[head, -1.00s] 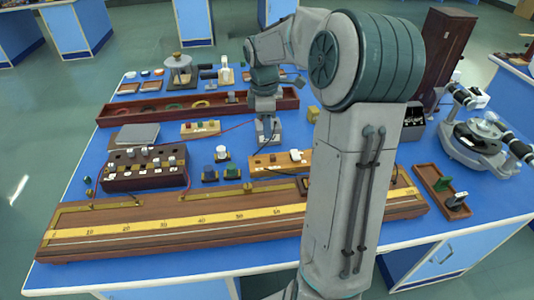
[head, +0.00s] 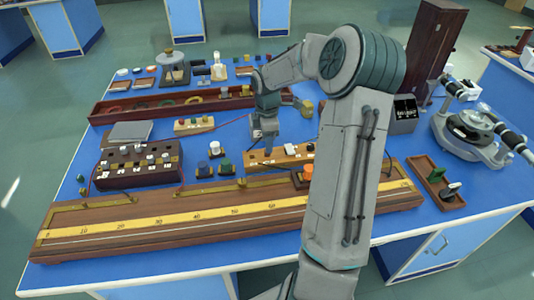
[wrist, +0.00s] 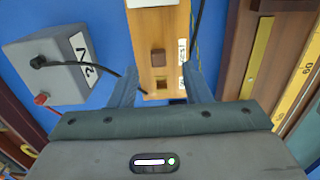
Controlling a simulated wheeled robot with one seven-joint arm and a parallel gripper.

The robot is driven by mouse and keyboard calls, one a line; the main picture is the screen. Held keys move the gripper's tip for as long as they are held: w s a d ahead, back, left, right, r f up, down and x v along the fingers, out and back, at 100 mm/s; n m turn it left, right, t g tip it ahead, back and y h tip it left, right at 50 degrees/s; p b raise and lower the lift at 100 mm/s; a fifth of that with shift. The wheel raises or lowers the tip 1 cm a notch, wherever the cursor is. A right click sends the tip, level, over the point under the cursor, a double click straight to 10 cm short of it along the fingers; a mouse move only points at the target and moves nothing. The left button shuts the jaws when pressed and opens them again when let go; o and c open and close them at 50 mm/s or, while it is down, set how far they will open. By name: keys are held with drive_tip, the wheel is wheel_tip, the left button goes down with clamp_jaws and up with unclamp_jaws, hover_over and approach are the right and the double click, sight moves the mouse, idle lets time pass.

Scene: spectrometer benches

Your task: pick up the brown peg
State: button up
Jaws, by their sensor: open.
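The brown peg (wrist: 158,57) shows in the wrist view as a small dark square on a light wooden block (wrist: 150,30). The block also shows in the head view (head: 256,160), where I cannot make out the peg. My gripper (wrist: 160,76) is open, with one finger on each side of the block in the picture. The peg lies between the fingers' lines, slightly beyond the tips, and nothing is held. In the head view my gripper (head: 268,150) hangs over the block, pointing down.
A grey box (wrist: 50,68) with red and black terminals stands left of the fingers in the wrist view, its black cable passing close to the left finger. A long wooden scale board (head: 130,233) lies in front. A dark block with several pegs (head: 140,170) stands left.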

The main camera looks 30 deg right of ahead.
drive_tip(key=shift+w+f, duration=0.1)
drive_tip(key=shift+f, duration=1.9)
clamp_jaws()
drive_tip(key=shift+r, duration=0.1)
drive_tip(key=shift+r, duration=0.4)
drive_tip(key=r, duration=0.2)
drive_tip(key=d+r, duration=0.1)
drive_tip(key=shift+s+r, duration=0.2)
drive_tip(key=shift+r, duration=0.2)
drive_tip(key=s+d+r+p, duration=0.3)
drive_tip(key=s+d+r, duration=0.1)
drive_tip(key=d+r, duration=0.5)
drive_tip(key=shift+d, duration=0.4)
